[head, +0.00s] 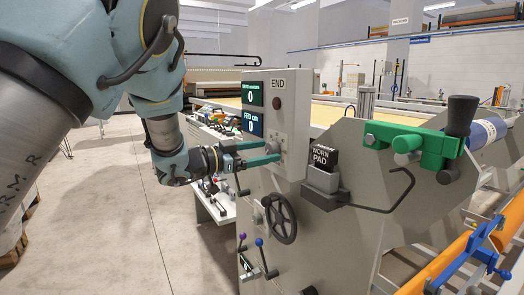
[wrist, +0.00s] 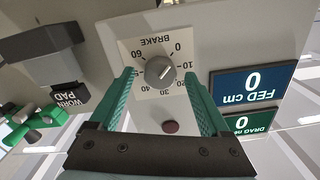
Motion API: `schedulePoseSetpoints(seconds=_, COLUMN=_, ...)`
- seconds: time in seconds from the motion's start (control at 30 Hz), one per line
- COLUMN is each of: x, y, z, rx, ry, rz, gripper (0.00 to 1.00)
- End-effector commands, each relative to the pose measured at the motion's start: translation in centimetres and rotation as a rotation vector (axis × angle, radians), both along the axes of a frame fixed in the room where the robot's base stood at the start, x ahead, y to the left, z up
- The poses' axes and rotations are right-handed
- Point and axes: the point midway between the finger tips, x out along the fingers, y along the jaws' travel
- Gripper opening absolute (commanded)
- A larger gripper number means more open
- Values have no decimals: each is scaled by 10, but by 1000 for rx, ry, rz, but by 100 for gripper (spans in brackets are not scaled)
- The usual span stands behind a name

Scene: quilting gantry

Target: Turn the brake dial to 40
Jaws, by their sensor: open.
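The brake dial (wrist: 159,71) is a round grey knob on a pale square plate marked BRAKE, seen upside down in the wrist view. Its numbers run from 0 at upper right through 10, 20, 30 and 40 below to 60 at left. The knob's ridge slants towards the upper right, seemingly near 0. My gripper (head: 277,153) is open in front of the END panel (head: 292,92). In the wrist view its green fingers (wrist: 159,75) stand on either side of the knob, with visible gaps. I cannot tell how far the tips are from the plate.
Two displays, DRAG (head: 252,94) and FED cm (head: 252,123), read 0. A dark red button (head: 277,103) is above the dial. A black handwheel (head: 279,219) is below; a WORN PAD block (head: 323,156) and green clamp (head: 408,143) stand to the right.

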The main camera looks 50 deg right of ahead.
Motion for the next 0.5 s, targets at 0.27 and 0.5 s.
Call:
schedulePoseSetpoints(seconds=0.27, x=0, y=0, z=0, rx=0, ry=0, rz=0, gripper=65)
schedulePoseSetpoints(seconds=0.5, x=0, y=0, z=0, rx=0, ry=0, rz=0, gripper=38)
